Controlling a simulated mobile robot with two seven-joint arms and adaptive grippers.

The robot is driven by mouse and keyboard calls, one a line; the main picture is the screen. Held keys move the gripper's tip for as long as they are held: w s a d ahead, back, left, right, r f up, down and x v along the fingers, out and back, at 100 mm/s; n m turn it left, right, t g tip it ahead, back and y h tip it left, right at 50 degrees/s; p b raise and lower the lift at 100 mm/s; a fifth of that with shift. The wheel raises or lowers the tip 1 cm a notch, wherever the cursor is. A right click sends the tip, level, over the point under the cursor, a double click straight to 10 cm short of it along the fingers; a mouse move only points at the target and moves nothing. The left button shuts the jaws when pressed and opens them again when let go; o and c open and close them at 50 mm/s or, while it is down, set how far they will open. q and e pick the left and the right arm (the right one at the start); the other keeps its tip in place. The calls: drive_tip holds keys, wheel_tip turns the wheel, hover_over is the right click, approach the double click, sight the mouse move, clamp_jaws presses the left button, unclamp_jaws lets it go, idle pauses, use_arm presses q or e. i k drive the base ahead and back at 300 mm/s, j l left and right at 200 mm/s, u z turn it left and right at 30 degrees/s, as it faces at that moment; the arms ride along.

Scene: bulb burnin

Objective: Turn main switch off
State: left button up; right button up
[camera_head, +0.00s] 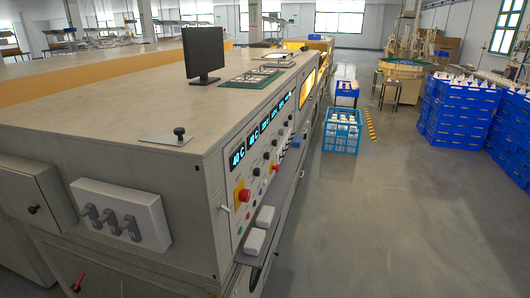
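A long beige machine (130,140) fills the left half of the head view. On the near end of its control panel, a red knob (244,195) sits on a yellow plate. I cannot tell its exact setting. Three grey levers (110,222) stick out of a white box on the near end face. A small red handle (79,282) shows low on that face, near the bottom edge. No label marks which of these is the main switch. Neither gripper is in view.
Lit blue displays (258,130) and several small knobs line the panel. A narrow ledge (268,225) juts out below it, with white blocks. A monitor (203,53) stands on top. Blue crates (342,132) stand beyond. The grey floor (390,220) at right is clear.

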sight(244, 194)
drive_tip(key=i+l+u, duration=0.55)
drive_tip(key=l, duration=0.2)
drive_tip(key=i+l+u, duration=0.3)
drive_tip(key=l+u, duration=0.3)
drive_tip(key=l, duration=0.25)
drive_tip(key=i+l+u, duration=0.25)
drive_tip(key=l, duration=0.3)
drive_tip(key=l+u, duration=0.3)
drive_tip(key=l, duration=0.2)
drive_tip(key=l+u, duration=0.3)
drive_tip(key=l, duration=0.25)
drive_tip(key=k, duration=0.05)
